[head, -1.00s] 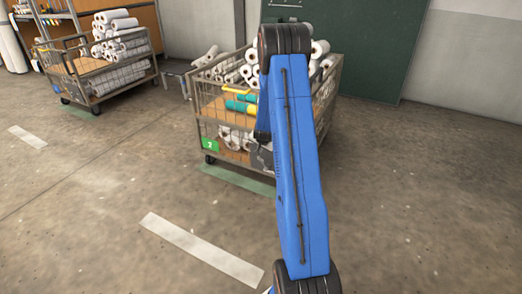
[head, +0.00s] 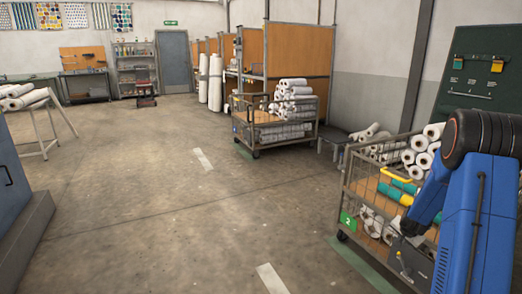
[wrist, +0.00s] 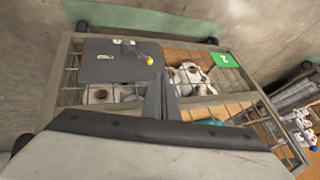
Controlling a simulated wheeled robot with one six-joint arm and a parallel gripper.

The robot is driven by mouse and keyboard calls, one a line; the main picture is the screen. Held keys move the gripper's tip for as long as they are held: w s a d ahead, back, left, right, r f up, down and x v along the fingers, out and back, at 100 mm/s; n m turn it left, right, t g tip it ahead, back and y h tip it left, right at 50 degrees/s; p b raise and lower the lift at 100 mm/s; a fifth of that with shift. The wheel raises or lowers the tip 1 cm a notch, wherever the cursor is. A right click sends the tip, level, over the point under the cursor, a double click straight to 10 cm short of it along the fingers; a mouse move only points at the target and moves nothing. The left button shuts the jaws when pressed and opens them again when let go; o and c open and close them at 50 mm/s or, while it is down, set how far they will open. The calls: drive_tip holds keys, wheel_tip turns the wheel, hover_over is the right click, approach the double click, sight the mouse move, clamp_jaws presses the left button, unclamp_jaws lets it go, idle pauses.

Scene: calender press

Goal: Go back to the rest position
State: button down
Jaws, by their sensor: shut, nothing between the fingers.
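My gripper (wrist: 163,96) shows in the wrist view as dark fingers, closed together with nothing between them. It is over the side of a wire-mesh cart (wrist: 57,85) with a green number 2 label (wrist: 224,60). A grey panel (wrist: 108,62) with a yellow knob is on that side, left of the fingers. I cannot tell the gap between fingers and cart. In the head view my blue arm reaches up at the right edge, in front of the same cart (head: 346,190), hiding part of it.
The cart holds white rolls (head: 420,145) and teal and yellow ones (head: 397,193). A second cart (head: 257,152) with white rolls stands farther back. A blue-grey machine (head: 15,185) is at the left edge. A trestle (head: 50,135) bears rolls. The floor between is clear.

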drive_tip(key=s+a+r+n+y, duration=0.1)
drive_tip(key=s+a+r+n, duration=0.1)
drive_tip(key=s+a+r, duration=0.45)
drive_tip(key=s+a+r+n+y, duration=0.1)
drive_tip(key=s+a+r+n, duration=0.15)
drive_tip(key=a+r, duration=0.6)
drive_tip(key=s+a+r+n, duration=0.2)
drive_tip(key=s+a+r, duration=0.3)
drive_tip(key=a+r, duration=0.3)
drive_tip(key=s+a+r+n, duration=0.1)
drive_tip(key=s+a, duration=0.3)
drive_tip(key=s, duration=0.6)
drive_tip(key=s+a+r+n, duration=0.2)
drive_tip(key=s+a+n, duration=0.1)
drive_tip(key=s, duration=0.7)
drive_tip(key=s+a+r+n+g+y, duration=0.1)
drive_tip(key=s+a, duration=0.4)
drive_tip(key=s, duration=0.5)
drive_tip(key=shift+s+a+r+n, duration=0.15)
drive_tip(key=shift+a+r+n, duration=0.2)
drive_tip(key=shift+r+n, duration=0.1)
